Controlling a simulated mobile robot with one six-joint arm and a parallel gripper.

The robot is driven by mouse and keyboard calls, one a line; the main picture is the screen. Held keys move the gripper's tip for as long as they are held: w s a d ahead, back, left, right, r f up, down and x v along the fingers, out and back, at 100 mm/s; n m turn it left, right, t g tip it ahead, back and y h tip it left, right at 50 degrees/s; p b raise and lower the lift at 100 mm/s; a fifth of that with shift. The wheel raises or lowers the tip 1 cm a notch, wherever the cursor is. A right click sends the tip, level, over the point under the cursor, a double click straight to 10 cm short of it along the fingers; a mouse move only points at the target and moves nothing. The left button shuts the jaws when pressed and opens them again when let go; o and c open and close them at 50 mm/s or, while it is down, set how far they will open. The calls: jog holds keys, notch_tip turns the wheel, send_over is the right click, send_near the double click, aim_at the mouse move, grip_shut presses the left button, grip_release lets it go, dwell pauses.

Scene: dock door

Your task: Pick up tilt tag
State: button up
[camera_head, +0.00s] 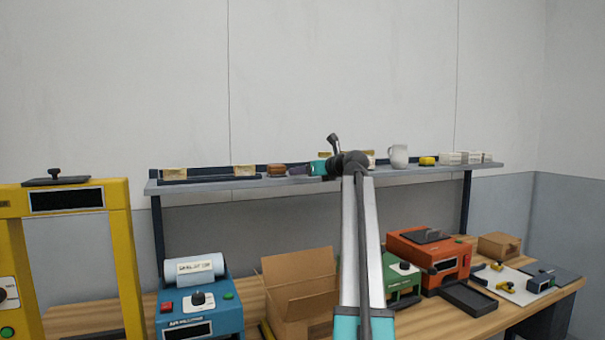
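I cannot make out for certain which thing is the tilt tag. Small yellow items lie on a white sheet (515,291) at the right of the bench, too small to read. Cream card-like pieces stand on the shelf, one at its left end (174,174) and another further right (244,171). My arm rises from the bottom centre to a dark joint at shelf height. My gripper's fingers cannot be told apart there, and whether they hold anything is unclear. The arm hides part of the shelf and bench.
The grey shelf (430,170) carries a white mug (398,156), a yellow item (427,161) and white boxes (466,158). Below are a blue machine (205,315), an open carton (298,290) and an orange machine (428,260). A yellow frame (125,255) stands left.

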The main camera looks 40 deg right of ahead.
jog(key=shift+w, duration=0.4)
jog(key=c, duration=1.1)
